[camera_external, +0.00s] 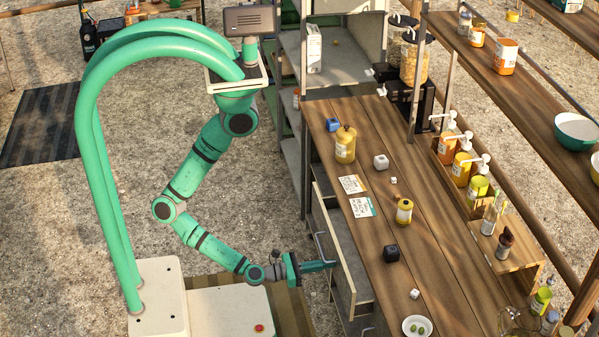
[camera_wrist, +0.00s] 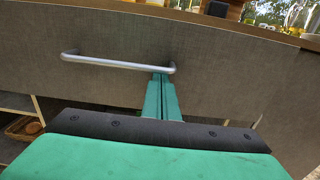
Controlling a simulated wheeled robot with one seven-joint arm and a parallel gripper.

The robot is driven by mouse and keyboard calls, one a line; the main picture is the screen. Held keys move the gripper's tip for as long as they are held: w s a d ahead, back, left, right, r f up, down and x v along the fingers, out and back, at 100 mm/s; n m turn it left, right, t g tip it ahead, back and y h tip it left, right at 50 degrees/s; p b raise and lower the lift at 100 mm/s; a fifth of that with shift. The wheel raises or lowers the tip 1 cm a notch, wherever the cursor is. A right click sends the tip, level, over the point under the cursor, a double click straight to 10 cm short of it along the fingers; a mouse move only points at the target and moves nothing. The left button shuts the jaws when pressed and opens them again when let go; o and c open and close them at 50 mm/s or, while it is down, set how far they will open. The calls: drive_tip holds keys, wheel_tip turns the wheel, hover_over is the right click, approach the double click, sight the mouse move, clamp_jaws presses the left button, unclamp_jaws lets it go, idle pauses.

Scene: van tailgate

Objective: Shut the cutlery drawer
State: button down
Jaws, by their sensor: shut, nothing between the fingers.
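The cutlery drawer (camera_external: 346,240) sticks out from under the left side of the wooden counter, pulled partly open. Its grey front panel (camera_wrist: 230,72) fills much of the wrist view, with a silver bar handle (camera_wrist: 110,63) across it. My gripper (camera_external: 333,264) is shut and empty, its fingers level and pointing right at the drawer front. In the wrist view the closed green fingertips (camera_wrist: 161,78) are at the right end of the handle. I cannot tell whether they touch the handle or the panel.
The wooden counter (camera_external: 375,225) above the drawer bears a yellow jar (camera_external: 345,145), cards, small cubes and a white plate (camera_external: 417,327). Below the drawer, an open shelf holds a basket (camera_wrist: 22,127).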

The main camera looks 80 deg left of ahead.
sight(348, 260)
drive_tip(key=w, duration=0.8)
drive_tip(key=shift+w+r, duration=0.1)
drive_tip(key=shift+w, duration=0.15)
drive_tip(key=shift+w, duration=0.1)
drive_tip(key=s, duration=1.5)
